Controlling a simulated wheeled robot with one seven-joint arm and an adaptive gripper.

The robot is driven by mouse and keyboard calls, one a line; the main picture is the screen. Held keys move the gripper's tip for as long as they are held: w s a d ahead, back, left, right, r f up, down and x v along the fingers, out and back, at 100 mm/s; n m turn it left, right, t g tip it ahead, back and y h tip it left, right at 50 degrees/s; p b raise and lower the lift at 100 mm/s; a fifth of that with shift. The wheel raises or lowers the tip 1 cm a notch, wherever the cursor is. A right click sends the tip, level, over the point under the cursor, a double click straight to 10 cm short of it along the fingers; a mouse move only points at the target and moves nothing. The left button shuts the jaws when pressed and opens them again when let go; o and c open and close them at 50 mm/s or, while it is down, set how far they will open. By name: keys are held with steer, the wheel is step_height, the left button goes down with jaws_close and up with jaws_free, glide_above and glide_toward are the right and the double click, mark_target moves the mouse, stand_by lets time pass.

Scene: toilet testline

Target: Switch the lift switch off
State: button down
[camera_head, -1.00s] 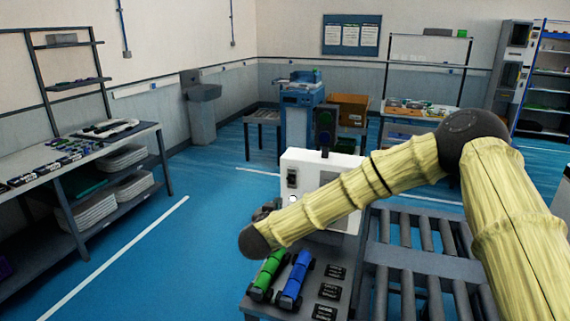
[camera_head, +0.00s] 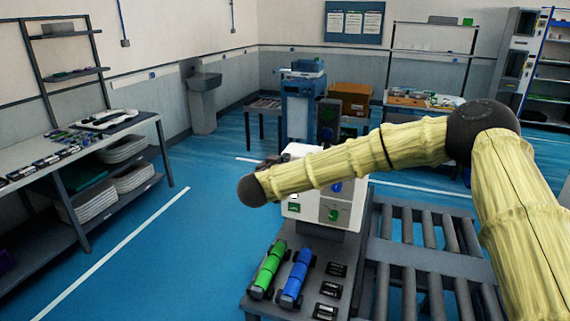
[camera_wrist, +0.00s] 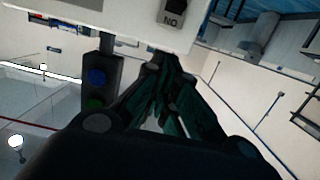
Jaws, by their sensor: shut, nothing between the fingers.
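A white control box (camera_head: 345,208) stands on the grey bench in the head view. My arm crosses in front of its upper part and hides the switch there. My gripper (camera_wrist: 165,62) is shut and empty. Its fingertips are close to the panel edge near the switch; I cannot tell whether they touch. In the head view my gripper is mostly hidden behind the arm's end.
Green (camera_head: 268,268) and blue (camera_head: 295,275) cylindrical parts lie in front of the box. A roller conveyor (camera_head: 425,260) is to the right. A dark unit with blue and green round lights (camera_wrist: 97,85) shows in the wrist view. Blue floor at left is free.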

steer(key=p+x, duration=0.2)
steer(key=x, duration=0.4)
steer(key=shift+w+d+p, duration=0.1)
steer(key=shift+w+p, duration=0.1)
steer(key=shift+p, duration=0.1)
steer(key=shift+w+f+p, duration=0.1)
steer(key=shift+f+p, duration=0.4)
steer(key=shift+f, duration=0.15)
steer(key=shift+s+a+f+p, duration=0.1)
steer(key=shift+s+f+p, duration=0.25)
steer(key=shift+f, duration=0.25)
steer(key=shift+s+a+f+p, duration=0.1)
steer(key=shift+s+f+p, duration=0.2)
steer(key=shift+f, duration=0.35)
steer(key=shift+d+f+b, duration=0.1)
steer(key=shift+b, duration=0.2)
steer(key=shift+f+t+b, duration=0.15)
steer(key=shift+t+b, duration=0.15)
steer(key=shift+b, duration=0.25)
